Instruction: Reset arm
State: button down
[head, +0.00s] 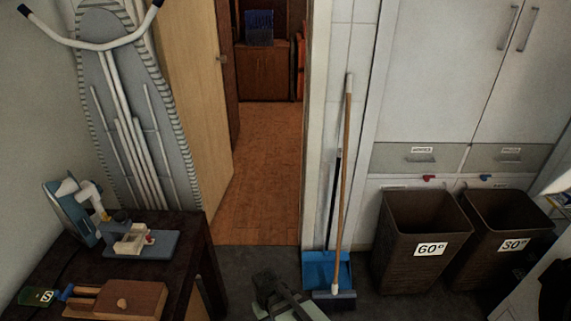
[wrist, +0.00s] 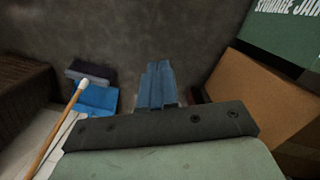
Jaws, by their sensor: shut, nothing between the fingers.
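My gripper (wrist: 155,82) shows in the middle of the wrist view, with its blue fingers together and nothing between them. Its pale green body and dark plate fill the bottom of that view. In the head view, a green and dark part of my arm shows low in the middle, left of the blue dustpan (head: 327,270). The fingers point toward the dark grey floor (wrist: 150,30) and appear to touch nothing.
A broom (head: 342,170) leans on the wall by the dustpan. Two brown laundry bins (head: 400,245) (head: 485,240) stand right. A dark table (head: 190,245) with several items stands left, near an ironing board (head: 115,90). A cardboard box (wrist: 260,95) is close right in the wrist view.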

jog(key=s+d+f+m+g, duration=0.2)
jog(key=s+d+f, duration=0.5)
jog(key=s+d, duration=0.3)
jog(key=s+d+f+m+g, duration=0.3)
jog(key=s+d+f, duration=0.3)
jog(key=s+d, duration=0.4)
jog(key=shift+s+d+f+m+g+y, duration=0.3)
jog(key=shift+s+d+f, duration=0.1)
jog(key=shift+d, duration=0.45)
